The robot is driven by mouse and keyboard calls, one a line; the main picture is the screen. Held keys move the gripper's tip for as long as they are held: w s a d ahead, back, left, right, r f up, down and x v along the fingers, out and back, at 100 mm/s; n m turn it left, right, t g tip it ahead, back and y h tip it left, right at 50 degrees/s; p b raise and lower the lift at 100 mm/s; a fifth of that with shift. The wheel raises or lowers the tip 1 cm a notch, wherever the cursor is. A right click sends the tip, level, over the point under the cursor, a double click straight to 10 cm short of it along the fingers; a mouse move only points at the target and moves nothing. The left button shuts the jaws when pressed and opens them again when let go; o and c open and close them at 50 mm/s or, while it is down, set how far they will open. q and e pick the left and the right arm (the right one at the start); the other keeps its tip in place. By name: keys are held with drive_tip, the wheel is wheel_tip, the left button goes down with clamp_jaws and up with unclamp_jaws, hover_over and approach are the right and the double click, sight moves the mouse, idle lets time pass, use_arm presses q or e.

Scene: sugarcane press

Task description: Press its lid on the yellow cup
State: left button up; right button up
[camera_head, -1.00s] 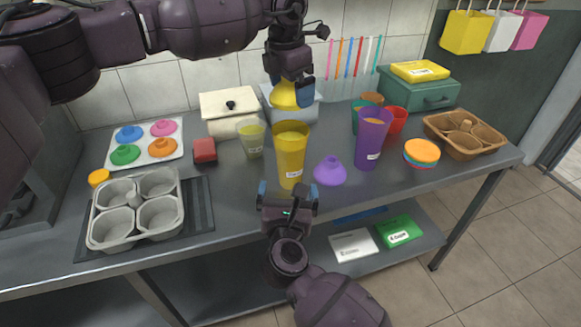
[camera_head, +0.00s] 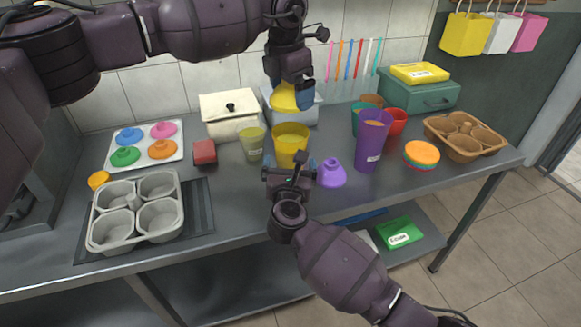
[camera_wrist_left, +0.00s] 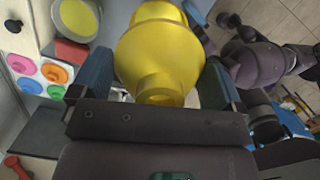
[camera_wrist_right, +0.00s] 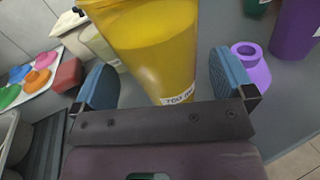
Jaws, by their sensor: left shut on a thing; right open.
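The yellow cup (camera_head: 291,138) stands upright on the counter with its top open and yellow content inside. My left gripper (camera_head: 290,97) is shut on the yellow lid (camera_head: 284,100), holding it above and slightly behind the cup, apart from its rim. The lid fills the middle of the left wrist view (camera_wrist_left: 160,60). My right gripper (camera_head: 289,177) is open in front of the cup, hiding its lower part. In the right wrist view the labelled cup (camera_wrist_right: 150,40) stands ahead between the two spread fingers; I cannot tell whether they touch it.
A purple lid (camera_head: 331,174) lies close right of my right gripper, with a tall purple cup (camera_head: 371,140) beyond. A pale green cup (camera_head: 251,143) stands left of the yellow cup. A grey tray (camera_head: 97,225) is at the left. The counter's front edge is near.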

sight(288, 137)
drive_tip(key=shift+w, duration=1.35)
drive_tip(key=shift+c, duration=0.2)
drive_tip(key=c, duration=1.2)
use_arm(q)
drive_tip(key=shift+f, duration=2.45)
